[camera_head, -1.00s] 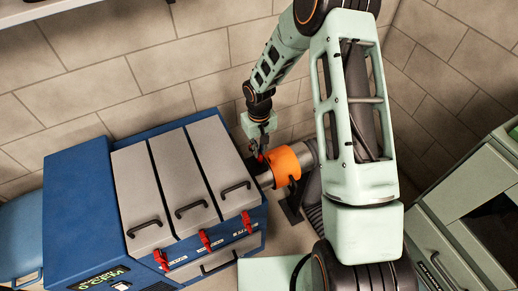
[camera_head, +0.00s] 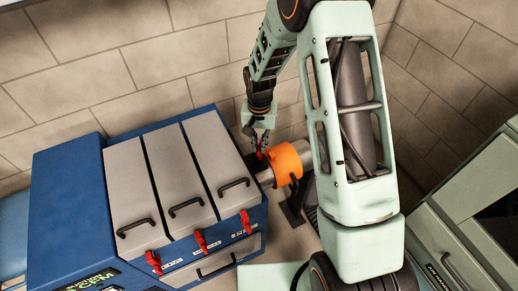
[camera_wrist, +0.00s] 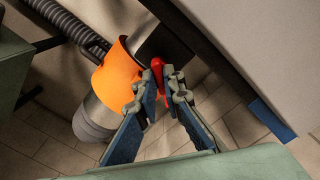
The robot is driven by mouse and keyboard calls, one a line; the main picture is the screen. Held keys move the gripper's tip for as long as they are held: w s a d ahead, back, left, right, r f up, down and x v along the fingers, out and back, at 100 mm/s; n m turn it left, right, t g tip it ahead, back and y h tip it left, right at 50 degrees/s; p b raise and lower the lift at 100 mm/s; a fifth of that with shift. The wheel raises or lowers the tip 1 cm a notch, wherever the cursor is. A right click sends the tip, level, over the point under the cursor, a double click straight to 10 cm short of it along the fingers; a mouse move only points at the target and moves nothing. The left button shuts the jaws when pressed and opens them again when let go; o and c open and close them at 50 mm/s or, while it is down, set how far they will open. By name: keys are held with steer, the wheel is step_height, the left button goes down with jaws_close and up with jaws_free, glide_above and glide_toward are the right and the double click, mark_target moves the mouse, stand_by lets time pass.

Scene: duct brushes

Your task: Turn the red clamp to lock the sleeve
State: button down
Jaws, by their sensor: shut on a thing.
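The orange sleeve (camera_head: 286,164) sits around a grey metal duct at the right side of the blue unit. In the wrist view the orange sleeve (camera_wrist: 115,80) is left of my fingers. The red clamp (camera_wrist: 159,72) shows as a small red lever between my fingertips; part of it is hidden by them. In the head view only a bit of the red clamp (camera_head: 260,154) shows beside the sleeve. My gripper (camera_head: 258,148) points down at the sleeve's left edge. In the wrist view my gripper (camera_wrist: 164,85) is shut on the red clamp.
The blue unit (camera_head: 70,180) with grey lids and several red latches (camera_head: 201,242) stands on the left. A ribbed hose (camera_wrist: 70,25) runs up from the duct. A pale green cabinet (camera_head: 450,215) is at the right. A tiled wall (camera_head: 120,60) is behind.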

steer(key=m+b, duration=0.2)
steer(key=m, duration=0.3)
steer(key=shift+m, duration=0.3)
steer(key=m, duration=0.5)
steer(key=shift+s+d+m, duration=0.1)
steer(key=shift+m, duration=0.2)
steer(key=c, duration=2)
jaws_free()
steer(key=shift+c, duration=0.2)
step_height(320, 180, up, 12)
